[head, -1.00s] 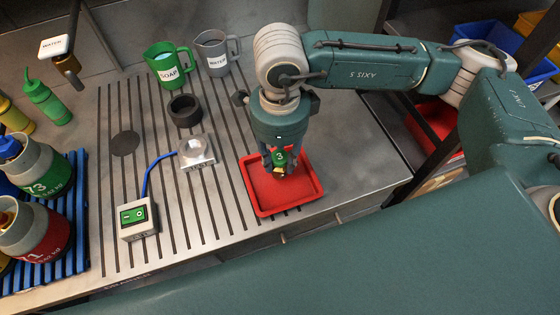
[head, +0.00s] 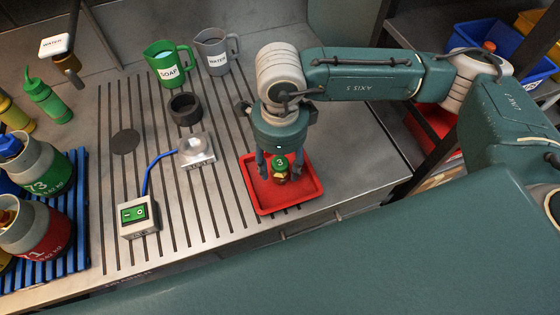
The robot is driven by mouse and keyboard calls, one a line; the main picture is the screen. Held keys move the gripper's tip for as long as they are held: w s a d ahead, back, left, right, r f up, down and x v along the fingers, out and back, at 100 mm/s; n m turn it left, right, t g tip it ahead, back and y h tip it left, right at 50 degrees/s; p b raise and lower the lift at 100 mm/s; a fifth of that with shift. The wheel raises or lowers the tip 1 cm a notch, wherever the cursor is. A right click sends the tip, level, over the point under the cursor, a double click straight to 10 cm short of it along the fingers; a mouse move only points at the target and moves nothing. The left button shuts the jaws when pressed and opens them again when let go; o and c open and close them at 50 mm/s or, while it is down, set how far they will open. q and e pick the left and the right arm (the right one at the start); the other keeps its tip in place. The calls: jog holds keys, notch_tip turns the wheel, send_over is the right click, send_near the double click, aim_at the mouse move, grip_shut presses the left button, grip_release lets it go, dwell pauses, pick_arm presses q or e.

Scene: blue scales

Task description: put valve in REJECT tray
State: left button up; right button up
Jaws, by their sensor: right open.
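The valve (head: 281,169), with a green cap marked 3 and a brass body, is inside the red tray (head: 265,207) at the middle of the bench. I cannot read any REJECT label on the tray. My right gripper (head: 280,170) points down over the tray, with its fingers open on either side of the valve. The valve's underside is partly hidden, but it appears to rest on the tray floor. My left gripper is not in view.
A green soap jug (head: 169,64), a grey water jug (head: 214,51) and a black ring (head: 185,109) stand behind. Gas cylinders (head: 38,226) stand on a blue rack at far left.

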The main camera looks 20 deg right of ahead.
jog(key=shift+r, duration=0.15)
notch_tip(320, 180, up, 12)
jog(key=b, duration=0.3)
dwell(0.4)
